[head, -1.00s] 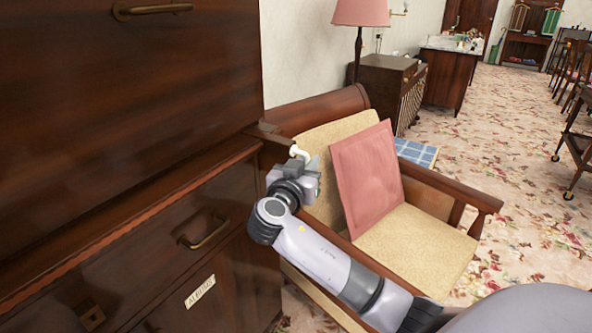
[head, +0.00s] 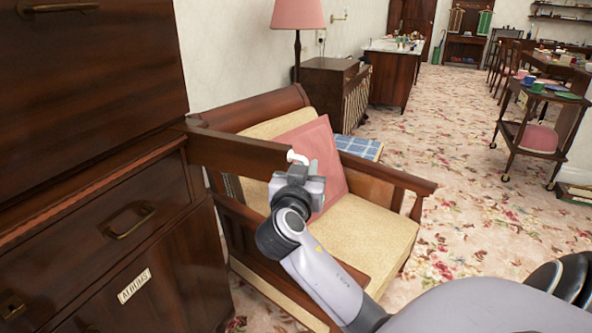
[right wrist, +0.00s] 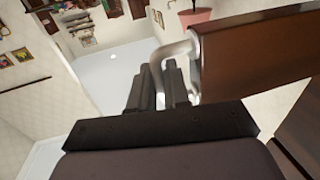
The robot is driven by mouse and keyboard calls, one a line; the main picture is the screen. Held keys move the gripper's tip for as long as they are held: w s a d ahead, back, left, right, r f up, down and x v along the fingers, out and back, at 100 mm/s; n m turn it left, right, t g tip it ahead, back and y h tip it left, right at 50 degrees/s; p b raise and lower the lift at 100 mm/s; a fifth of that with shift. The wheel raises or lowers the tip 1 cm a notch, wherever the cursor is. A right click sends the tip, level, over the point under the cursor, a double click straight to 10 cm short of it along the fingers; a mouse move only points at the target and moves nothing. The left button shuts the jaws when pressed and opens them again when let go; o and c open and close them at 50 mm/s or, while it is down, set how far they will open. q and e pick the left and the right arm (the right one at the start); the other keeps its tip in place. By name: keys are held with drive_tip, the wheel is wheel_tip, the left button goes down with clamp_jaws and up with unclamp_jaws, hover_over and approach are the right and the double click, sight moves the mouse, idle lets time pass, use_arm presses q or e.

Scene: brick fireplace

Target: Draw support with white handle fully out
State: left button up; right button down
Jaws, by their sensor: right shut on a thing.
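The support (head: 235,153) is a dark wooden bar that sticks out to the right from the cabinet front, over the armchair's near side. Its white handle (head: 297,157) is at its outer end. My right gripper (head: 299,176) is at that end, shut on the handle. In the right wrist view the fingers (right wrist: 160,84) close around the bent white handle (right wrist: 174,50), and the support (right wrist: 262,52) runs off to the right. My left gripper is not in view.
The dark wooden cabinet (head: 85,95) fills the left side. An armchair (head: 375,235) with a pink cushion (head: 325,150) stands just beyond my right arm. A trolley (head: 530,130) stands at the right. The flowered carpet (head: 455,160) is open between them.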

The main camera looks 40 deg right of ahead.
drive_tip(key=shift+s+d, duration=0.1)
drive_tip(key=shift+s, duration=0.15)
drive_tip(key=shift+s+f, duration=0.1)
drive_tip(key=c, duration=1.3)
unclamp_jaws()
drive_tip(key=shift+d, duration=0.1)
drive_tip(key=shift+s, duration=0.1)
